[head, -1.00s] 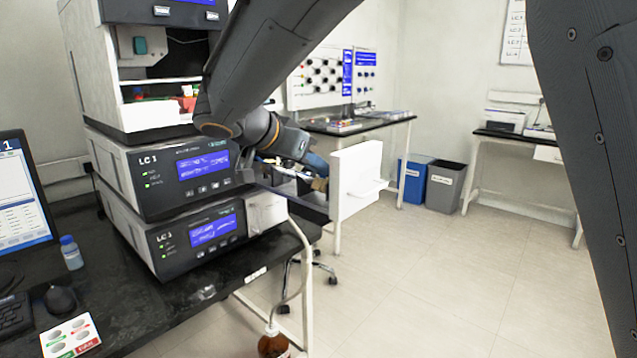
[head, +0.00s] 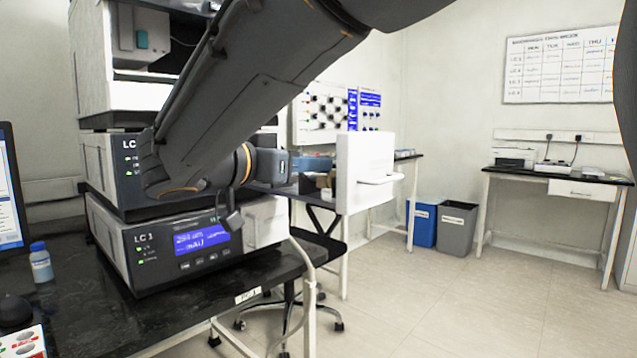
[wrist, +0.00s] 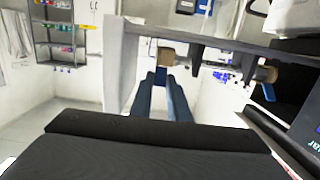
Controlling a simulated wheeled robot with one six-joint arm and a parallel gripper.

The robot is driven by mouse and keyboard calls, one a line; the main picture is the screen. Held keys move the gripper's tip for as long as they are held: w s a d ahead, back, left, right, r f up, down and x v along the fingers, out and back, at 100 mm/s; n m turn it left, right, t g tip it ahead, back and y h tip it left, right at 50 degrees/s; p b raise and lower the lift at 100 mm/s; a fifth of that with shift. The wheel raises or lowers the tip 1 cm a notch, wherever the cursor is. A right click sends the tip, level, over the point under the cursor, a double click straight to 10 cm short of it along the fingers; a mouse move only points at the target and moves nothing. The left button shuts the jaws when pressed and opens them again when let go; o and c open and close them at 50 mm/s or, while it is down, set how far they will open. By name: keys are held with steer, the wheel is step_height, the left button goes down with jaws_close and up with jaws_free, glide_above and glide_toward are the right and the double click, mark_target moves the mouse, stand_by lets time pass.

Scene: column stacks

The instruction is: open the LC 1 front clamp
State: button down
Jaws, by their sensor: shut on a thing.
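My gripper (head: 316,163) reaches in beside the white open door panel (head: 365,172) of the LC 1 stack (head: 190,240). In the wrist view its two blue fingers (wrist: 160,76) are close together, with their tips at the near tan end piece (wrist: 166,55) under a grey rail. The gripper is shut on the front clamp there; the clamp itself is mostly hidden by the fingers. A second tan end piece (wrist: 265,73) is at the right end of the rail, with a blue lever (wrist: 268,91) pointing down from it.
The door panel's inner side (wrist: 121,58) stands close on the left of the fingers. The black bench (head: 130,315) holds the stack and a small bottle (head: 40,262). A chair (head: 290,285) and blue and grey bins (head: 456,228) stand beyond. The floor on the right is clear.

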steer(key=shift+s+a+f+t+h+b, duration=0.2)
steer(key=shift+t+h+b, duration=0.3)
steer(key=shift+b, duration=0.9)
steer(key=shift+d, duration=0.1)
steer(key=c, duration=1.7)
jaws_free()
steer(key=shift+f, duration=0.1)
steer(key=v, duration=0.7)
steer(key=shift+s+a+p, duration=0.25)
steer(key=shift+s+p, duration=0.05)
steer(key=shift+s, duration=0.1)
